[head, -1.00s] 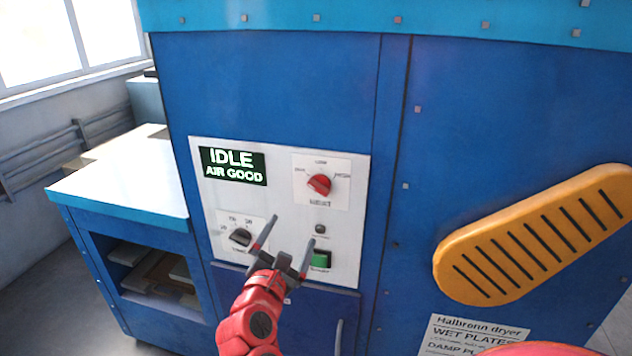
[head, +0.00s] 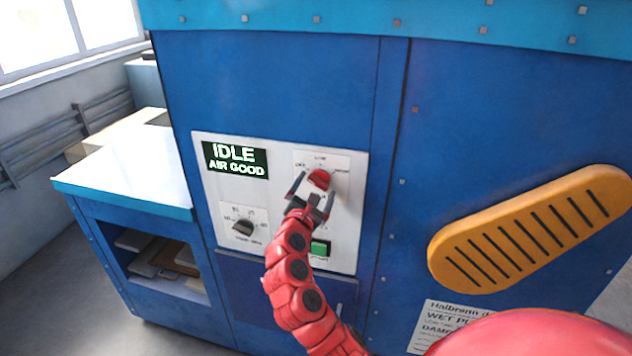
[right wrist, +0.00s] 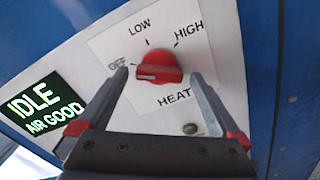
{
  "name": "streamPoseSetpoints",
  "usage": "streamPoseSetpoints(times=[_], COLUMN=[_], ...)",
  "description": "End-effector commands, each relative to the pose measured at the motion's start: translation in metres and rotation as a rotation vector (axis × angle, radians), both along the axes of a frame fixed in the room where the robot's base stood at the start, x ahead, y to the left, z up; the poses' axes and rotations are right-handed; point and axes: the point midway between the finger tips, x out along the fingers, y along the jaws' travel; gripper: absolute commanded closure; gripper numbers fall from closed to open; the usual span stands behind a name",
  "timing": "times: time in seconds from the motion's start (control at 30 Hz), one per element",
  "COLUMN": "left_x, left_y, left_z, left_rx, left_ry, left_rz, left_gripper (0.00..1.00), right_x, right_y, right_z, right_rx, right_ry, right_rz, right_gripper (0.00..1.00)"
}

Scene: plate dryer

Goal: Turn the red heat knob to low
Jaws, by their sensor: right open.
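The red heat knob (head: 319,179) is on the white control panel (head: 280,215) of the blue dryer. In the right wrist view the knob (right wrist: 160,67) has OFF to its left, LOW above and HIGH at upper right. Its white mark lies on the left side, towards OFF. My right gripper (head: 316,188) is open in front of the knob. In the right wrist view its fingers (right wrist: 160,74) stand on either side of the knob, with gaps visible; whether either touches it I cannot tell. My left gripper is not in view.
The display (head: 235,160) reads IDLE, AIR GOOD. A dark dial (head: 243,227) is at lower left of the panel, and a green button (head: 320,248) below the knob. An orange slotted piece (head: 530,230) sticks out at the right. A white-topped side counter (head: 130,170) stands left.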

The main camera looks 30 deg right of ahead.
Motion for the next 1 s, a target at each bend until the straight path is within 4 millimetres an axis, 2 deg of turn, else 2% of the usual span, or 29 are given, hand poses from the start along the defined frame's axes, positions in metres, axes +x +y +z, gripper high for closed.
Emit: streamPoseSetpoints(times=[0.4, 0.47, 0.87, 1.0], left_x=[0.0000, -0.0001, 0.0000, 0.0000], left_y=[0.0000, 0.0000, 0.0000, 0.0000], left_z=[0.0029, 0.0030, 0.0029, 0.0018], left_rx=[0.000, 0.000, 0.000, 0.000], left_ry=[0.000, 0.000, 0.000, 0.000], left_rz=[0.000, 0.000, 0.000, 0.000], left_gripper=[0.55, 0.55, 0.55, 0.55], right_x=[0.0057, 0.0057, 0.0055, 0.0055], right_y=[-0.0061, -0.0060, -0.0061, -0.0061], right_z=[0.0000, 0.0000, -0.0001, -0.0005], right_rx=[-0.001, -0.001, 0.000, 0.003], right_ry=[-0.001, -0.001, 0.000, -0.004], right_rz=[0.002, 0.002, 0.001, 0.001], right_gripper=[0.00, 0.09, 0.81, 0.81])
